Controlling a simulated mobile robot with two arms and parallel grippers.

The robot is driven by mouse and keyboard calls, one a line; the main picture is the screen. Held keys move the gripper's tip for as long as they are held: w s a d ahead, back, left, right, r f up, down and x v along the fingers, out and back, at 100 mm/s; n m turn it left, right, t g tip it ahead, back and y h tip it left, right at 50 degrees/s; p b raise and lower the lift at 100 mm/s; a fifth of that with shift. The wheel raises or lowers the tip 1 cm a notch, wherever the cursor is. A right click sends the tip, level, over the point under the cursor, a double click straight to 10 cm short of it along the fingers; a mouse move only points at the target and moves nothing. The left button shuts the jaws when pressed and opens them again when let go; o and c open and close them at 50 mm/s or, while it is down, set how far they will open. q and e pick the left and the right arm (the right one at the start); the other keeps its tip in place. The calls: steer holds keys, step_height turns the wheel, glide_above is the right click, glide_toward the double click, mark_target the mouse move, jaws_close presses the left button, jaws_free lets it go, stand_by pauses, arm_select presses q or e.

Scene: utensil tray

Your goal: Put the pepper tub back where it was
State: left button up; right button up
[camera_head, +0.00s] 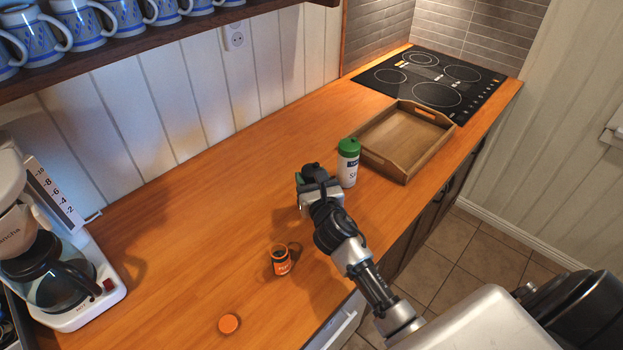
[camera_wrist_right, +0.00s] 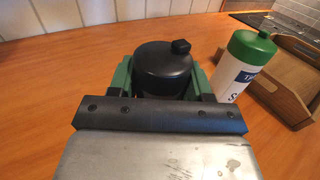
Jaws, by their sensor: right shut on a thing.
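My right gripper (camera_head: 308,180) is shut on the pepper tub, whose black lid (camera_wrist_right: 164,68) shows between the green fingers in the right wrist view. In the head view the gripper and wrist hide most of the tub; only its dark top (camera_head: 311,168) shows. I cannot tell whether the tub touches the counter. A white tub with a green lid (camera_head: 348,163) stands just right of the gripper, and it also shows in the right wrist view (camera_wrist_right: 242,62). My left gripper is not in view.
A wooden tray (camera_head: 405,140) stands beyond the white tub, before the black hob (camera_head: 430,78). An orange open jar (camera_head: 280,261) and an orange lid (camera_head: 229,324) are nearer on the counter. A coffee maker (camera_head: 90,300) stands at left. The counter's middle is clear.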

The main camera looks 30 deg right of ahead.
steer(key=o, duration=0.9)
steer(key=shift+f, duration=0.1)
steer(key=shift+o, duration=0.2)
steer(key=shift+r, duration=0.3)
steer(key=s+a+b, duration=0.2)
steer(key=s, duration=1)
steer(key=shift+f, duration=0.15)
steer(key=shift+a, duration=0.1)
